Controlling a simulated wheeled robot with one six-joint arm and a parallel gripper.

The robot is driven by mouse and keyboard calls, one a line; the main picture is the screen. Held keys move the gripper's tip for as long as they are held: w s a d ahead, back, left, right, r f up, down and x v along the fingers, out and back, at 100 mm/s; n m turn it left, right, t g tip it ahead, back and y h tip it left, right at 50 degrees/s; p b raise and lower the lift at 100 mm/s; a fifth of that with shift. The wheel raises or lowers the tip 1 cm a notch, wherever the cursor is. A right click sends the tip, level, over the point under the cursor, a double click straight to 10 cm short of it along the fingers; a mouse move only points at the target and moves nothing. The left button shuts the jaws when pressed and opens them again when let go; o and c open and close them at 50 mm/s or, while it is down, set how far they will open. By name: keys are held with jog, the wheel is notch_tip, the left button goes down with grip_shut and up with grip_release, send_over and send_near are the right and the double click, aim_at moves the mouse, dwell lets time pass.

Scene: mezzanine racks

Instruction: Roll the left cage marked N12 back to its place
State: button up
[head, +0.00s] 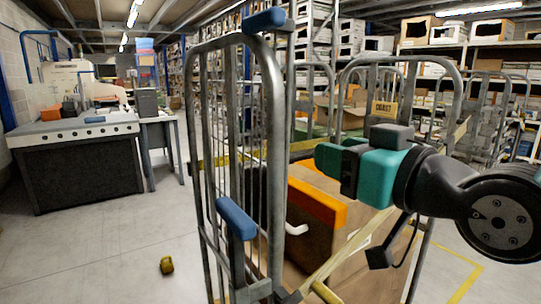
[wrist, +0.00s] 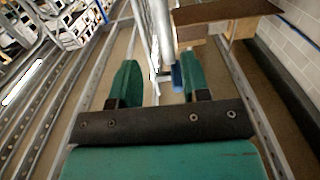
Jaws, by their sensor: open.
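A grey metal roll cage (head: 277,120) stands close in front of me in the head view. It has a blue handle at the top (head: 265,20) and another lower blue handle (head: 235,218). A large brown box with an orange band (head: 318,203) shows behind its bars. I cannot read an N12 mark. My teal gripper (head: 328,158) is to the right of the cage's near frame, with nothing held. In the wrist view my gripper (wrist: 161,80) is open, its fingers apart. A metal post (wrist: 160,35) and a blue handle (wrist: 177,75) show beyond the gap, apart from the fingers.
A workbench (head: 75,130) is at the left. A small yellow object (head: 167,265) lies on the floor. The left aisle floor is mostly clear. Yellow floor line (head: 470,275) at right.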

aim_at(270, 130)
jog(key=p+x, duration=0.6)
jog(key=x, duration=0.2)
jog(key=p+x, duration=0.7)
jog(key=x, duration=0.2)
jog(key=shift+w+a+r, duration=0.1)
jog(key=shift+w+r, duration=0.1)
jog(key=shift+c, duration=0.2)
grip_shut()
